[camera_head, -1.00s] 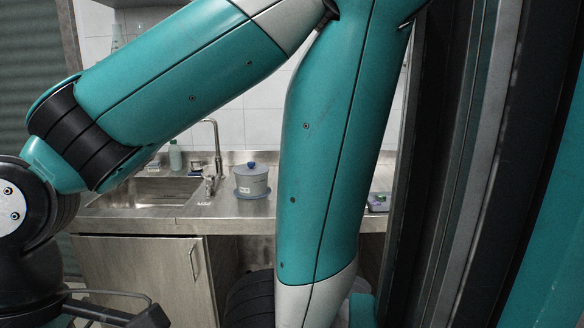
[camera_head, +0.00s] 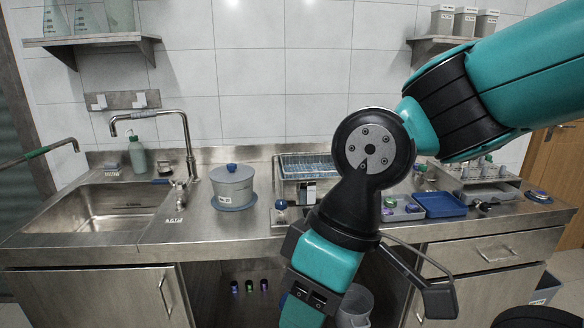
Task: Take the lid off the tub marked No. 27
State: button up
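A grey round tub (camera_head: 233,190) stands upright on the steel counter, right of the sink. Its grey lid (camera_head: 224,174) with a blue knob (camera_head: 231,168) sits on top. A small light label shows on its side, too small to read, so I cannot confirm the number 27. Several pale labelled tubs (camera_head: 465,21) stand on the upper right shelf, their marks also unreadable. My arm hangs down right of the grey tub, apart from it.
The tub stands on a blue round mat (camera_head: 236,203). The sink (camera_head: 105,208) with its tall tap (camera_head: 187,150) is to the left. A small jar (camera_head: 281,212), a wire rack (camera_head: 306,166) and a blue tray (camera_head: 440,204) are to the right. Counter in front of the tub is clear.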

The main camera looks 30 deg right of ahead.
aim_at(231, 173)
jog(key=z, duration=0.1)
jog(key=i, duration=1.65)
